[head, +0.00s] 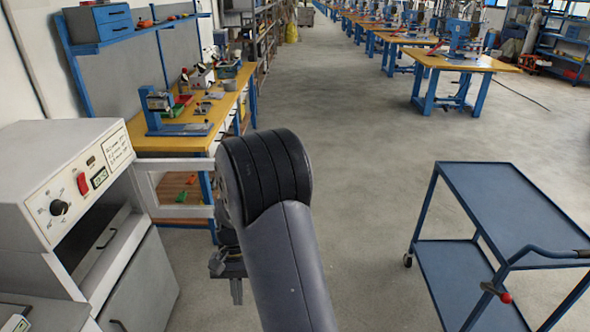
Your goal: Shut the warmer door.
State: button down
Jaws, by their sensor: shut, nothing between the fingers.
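The warmer (30,190) is the pale grey cabinet at the left, with a dial and a red switch on its sloped panel. Its door (170,212) looks like a white frame with a see-through pane. It stands open, jutting right from the warmer's far side, and its outer end is partly hidden behind my arm. My gripper (236,290) is shut and empty, pointing down beside my arm, below and near the door's outer end. I cannot tell whether it touches the door. The warmer's opening (95,235) shows dark below the panel.
A yellow-topped workbench (190,140) with tools stands behind the door. A blue trolley (515,195) stands at the right. Grey floor (345,130) is clear between them. A row of yellow tables (460,62) runs along the back right.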

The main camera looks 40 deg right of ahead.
aim_at(141, 167)
jog(key=i+l+z, duration=0.3)
jog(key=z, duration=0.2)
jog(key=i+l+z, duration=0.1)
jog(key=i+z, duration=0.4)
jog(key=i+l+u, duration=0.1)
jog(key=i+u, duration=0.2)
jog(key=i, duration=0.15)
jog(key=i+l+u, duration=0.3)
jog(key=i, duration=0.15)
jog(key=i+l+u, duration=0.3)
jog(key=i+j, duration=0.05)
jog(key=i, duration=0.05)
